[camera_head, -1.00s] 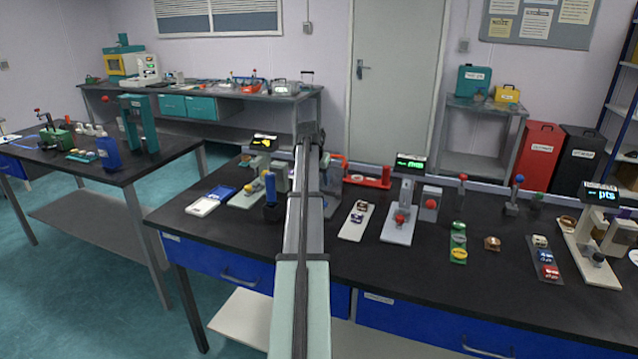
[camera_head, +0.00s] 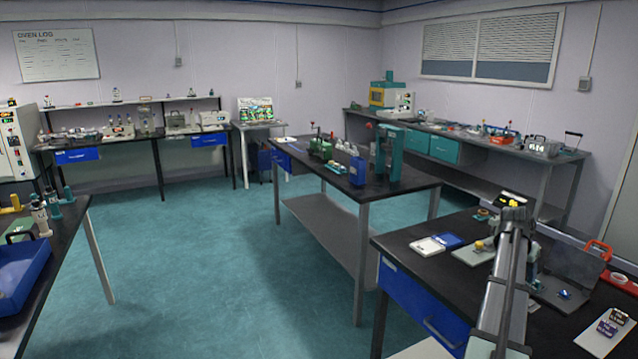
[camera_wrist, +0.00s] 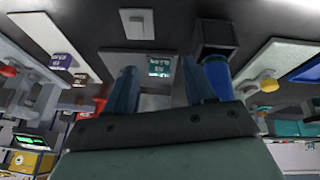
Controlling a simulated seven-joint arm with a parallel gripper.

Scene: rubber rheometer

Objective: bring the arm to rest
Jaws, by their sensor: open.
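My arm (camera_head: 505,290) reaches over the dark bench at the lower right of the head view. Its far end stands above the bench, and my gripper's fingers cannot be made out there. In the wrist view my gripper (camera_wrist: 160,82) is open, with two blue fingers apart and nothing held between them. A grey plate with a small dark labelled piece (camera_wrist: 160,66) shows beyond the fingertips. A blue-handled thing (camera_wrist: 216,78) by a black square holder (camera_wrist: 204,42) is close beside the right finger. I cannot tell whether they touch.
On the arm's bench, a white and blue pad (camera_head: 428,246) lies left of the arm, and a pale plate with dark samples (camera_head: 606,330) lies right of it. A middle table (camera_head: 400,190) and a blue tray (camera_head: 20,270) stand further left. Open floor (camera_head: 200,280) lies between.

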